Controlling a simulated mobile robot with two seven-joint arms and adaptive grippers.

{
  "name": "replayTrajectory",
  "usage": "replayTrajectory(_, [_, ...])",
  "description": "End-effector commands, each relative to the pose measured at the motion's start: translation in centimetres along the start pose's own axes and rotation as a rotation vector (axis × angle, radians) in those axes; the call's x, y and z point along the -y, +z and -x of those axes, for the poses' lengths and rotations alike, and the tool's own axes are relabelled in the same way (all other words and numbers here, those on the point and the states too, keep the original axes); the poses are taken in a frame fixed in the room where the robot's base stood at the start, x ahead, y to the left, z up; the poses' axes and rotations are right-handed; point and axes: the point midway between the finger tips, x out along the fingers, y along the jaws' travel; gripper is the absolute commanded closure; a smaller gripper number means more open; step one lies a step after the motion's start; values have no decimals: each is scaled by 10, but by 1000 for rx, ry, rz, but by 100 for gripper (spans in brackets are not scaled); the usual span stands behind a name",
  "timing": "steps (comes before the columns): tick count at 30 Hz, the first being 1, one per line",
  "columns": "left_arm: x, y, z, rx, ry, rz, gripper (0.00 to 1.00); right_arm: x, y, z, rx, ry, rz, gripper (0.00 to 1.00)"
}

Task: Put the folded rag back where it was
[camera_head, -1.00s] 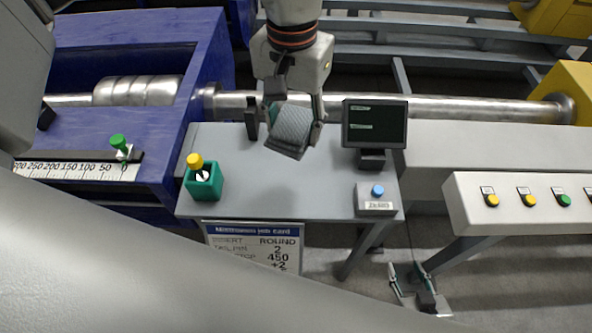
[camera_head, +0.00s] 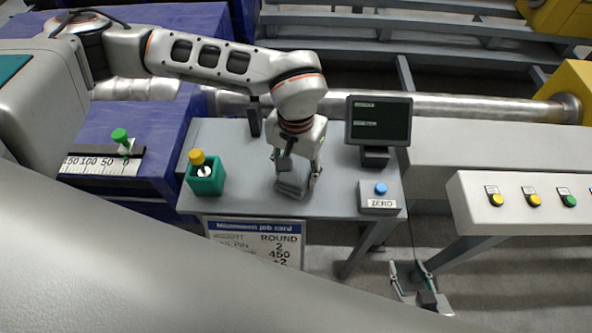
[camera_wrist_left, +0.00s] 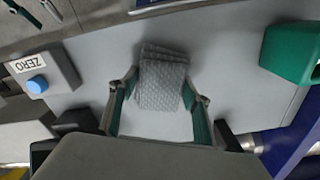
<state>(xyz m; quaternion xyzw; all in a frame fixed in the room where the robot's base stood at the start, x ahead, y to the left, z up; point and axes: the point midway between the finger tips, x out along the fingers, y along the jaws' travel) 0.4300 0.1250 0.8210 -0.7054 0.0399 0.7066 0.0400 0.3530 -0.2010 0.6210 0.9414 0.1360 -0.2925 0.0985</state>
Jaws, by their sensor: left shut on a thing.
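The grey folded rag (camera_head: 291,189) is between the fingers of my left gripper (camera_head: 296,176), low over the grey table (camera_head: 240,203) or on it; I cannot tell if it touches. In the left wrist view the rag (camera_wrist_left: 163,82) shows its woven layers between the two green-padded fingers of the left gripper (camera_wrist_left: 160,100), which is shut on it.
A green box with a yellow-topped item (camera_head: 205,178) stands at the table's left. A small screen (camera_head: 378,121) and a ZERO button box (camera_head: 379,197) stand at its right. A dark upright post (camera_head: 254,118) is behind. The table's middle front is clear.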

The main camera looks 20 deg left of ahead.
Motion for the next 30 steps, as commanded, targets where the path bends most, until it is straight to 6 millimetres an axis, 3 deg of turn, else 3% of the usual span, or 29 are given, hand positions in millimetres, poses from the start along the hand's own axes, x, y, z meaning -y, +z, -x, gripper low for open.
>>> replayTrajectory(12, [0,0,-9,-1,-1,0,72,0,5,-1,6,0,2,60])
replayTrajectory(13, [0,0,-9,-1,-1,1,47,0,5,-1,6,0,2,60])
replayTrajectory(15, [0,0,-8,-1,-1,1,36,0,4,-1,6,0,3,60])
replayTrajectory(25, [0,0,-7,-1,0,0,36,-1,2,-1,3,1,3,60])
replayTrajectory(30, [0,-2,8,-5,1,0,36,-1,0,0,1,1,2,60])
